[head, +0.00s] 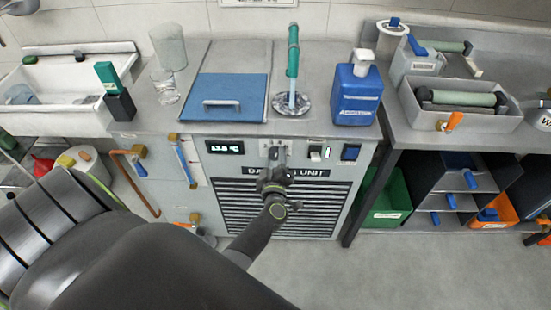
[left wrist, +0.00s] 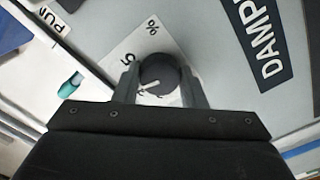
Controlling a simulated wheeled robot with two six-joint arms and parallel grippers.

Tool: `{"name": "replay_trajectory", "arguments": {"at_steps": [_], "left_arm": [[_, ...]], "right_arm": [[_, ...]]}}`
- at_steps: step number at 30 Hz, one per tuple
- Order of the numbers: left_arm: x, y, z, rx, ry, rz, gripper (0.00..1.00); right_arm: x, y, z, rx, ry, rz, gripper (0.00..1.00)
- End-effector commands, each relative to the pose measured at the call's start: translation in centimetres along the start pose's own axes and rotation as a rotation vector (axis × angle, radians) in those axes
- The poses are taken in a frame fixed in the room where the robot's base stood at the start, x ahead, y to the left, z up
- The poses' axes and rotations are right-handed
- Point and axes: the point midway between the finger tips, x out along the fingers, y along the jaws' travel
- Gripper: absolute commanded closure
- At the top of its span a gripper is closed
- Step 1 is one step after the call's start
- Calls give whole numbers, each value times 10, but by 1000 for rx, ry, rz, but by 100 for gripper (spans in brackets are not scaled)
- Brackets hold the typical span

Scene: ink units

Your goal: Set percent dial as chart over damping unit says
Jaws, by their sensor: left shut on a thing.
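The damping unit (head: 228,165) is a grey cabinet with a slatted front and a "DA... UNIT" label. My left gripper (head: 275,156) is at its upper front panel and hides the dial in the head view. In the left wrist view, the percent dial (left wrist: 158,70) is a round dark knob with a white pointer line, on a pale plate marked "%" and "5". The two fingers of my left gripper (left wrist: 161,80) are shut on the knob from both sides. Part of the scale is hidden. A wall sign (head: 258,2) over the unit is cut off and unreadable. My right gripper is out of view.
A lit display (head: 223,147), seeming to read "13.8 °C", is left of my gripper. On top stand a blue lid (head: 225,92) and a blue pump bottle (head: 357,92). The floor at right is clear.

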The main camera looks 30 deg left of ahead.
Motion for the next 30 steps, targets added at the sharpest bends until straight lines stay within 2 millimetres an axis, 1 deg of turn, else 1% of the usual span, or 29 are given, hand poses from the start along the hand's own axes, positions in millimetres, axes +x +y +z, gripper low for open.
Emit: {"name": "replay_trajectory", "arguments": {"at_steps": [6,15,22,30], "left_arm": [[0,0,0,-203,0,0,85],[0,1,0,-426,0,0,85],[0,1,0,-529,0,0,85],[0,1,0,-573,0,0,85]], "right_arm": [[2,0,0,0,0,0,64],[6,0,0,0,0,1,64],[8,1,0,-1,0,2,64],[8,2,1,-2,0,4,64]]}}
